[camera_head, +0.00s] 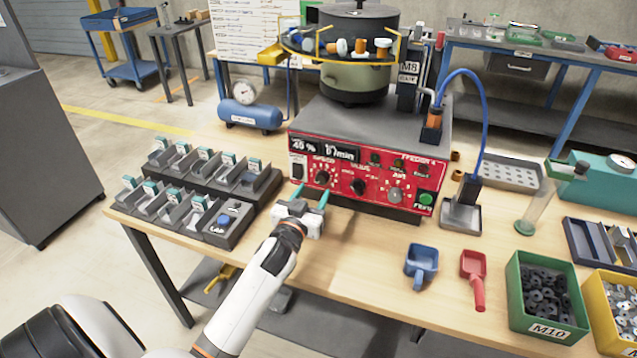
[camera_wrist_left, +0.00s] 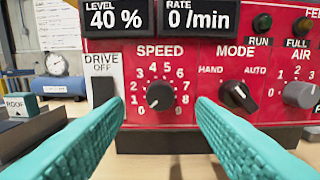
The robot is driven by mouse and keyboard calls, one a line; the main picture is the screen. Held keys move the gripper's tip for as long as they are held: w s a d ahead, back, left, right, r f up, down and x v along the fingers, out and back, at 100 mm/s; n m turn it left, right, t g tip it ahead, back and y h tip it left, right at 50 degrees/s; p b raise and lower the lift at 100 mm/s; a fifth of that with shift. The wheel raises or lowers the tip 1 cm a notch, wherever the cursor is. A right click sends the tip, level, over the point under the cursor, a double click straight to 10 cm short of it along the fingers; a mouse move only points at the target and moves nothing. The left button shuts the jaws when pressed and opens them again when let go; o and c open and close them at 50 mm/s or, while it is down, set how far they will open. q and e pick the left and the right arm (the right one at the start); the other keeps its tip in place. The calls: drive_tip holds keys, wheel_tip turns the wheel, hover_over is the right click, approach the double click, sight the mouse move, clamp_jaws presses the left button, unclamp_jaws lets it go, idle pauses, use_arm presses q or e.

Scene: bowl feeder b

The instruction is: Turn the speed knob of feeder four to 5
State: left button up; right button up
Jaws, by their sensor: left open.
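Feeder four (camera_head: 370,165) has a red front panel with a black speed knob (camera_head: 322,177) at its left. In the left wrist view the speed knob (camera_wrist_left: 160,96) sits centred under the word SPEED, ringed by white numbers. Its white pointer mark appears to point to the lower left, near 0. The displays read level 40 % and rate 0/min. My left gripper (camera_head: 311,196) is open and empty in front of the panel, its teal fingers to either side of the knob in the wrist view, apart from it. My right gripper is not in view.
The black mode knob (camera_wrist_left: 238,96) and grey air knob (camera_wrist_left: 300,95) are to the right of the speed knob. The drive-off switch (camera_wrist_left: 103,90) is to its left. Black part bins (camera_head: 215,172) stand left of the feeder. Blue (camera_head: 421,262) and red scoops (camera_head: 473,268) lie in front.

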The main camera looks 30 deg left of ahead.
sight(321, 180)
use_arm(q)
drive_tip(key=x, duration=0.5)
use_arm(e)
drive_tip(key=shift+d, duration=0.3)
use_arm(q)
drive_tip(key=c, duration=1)
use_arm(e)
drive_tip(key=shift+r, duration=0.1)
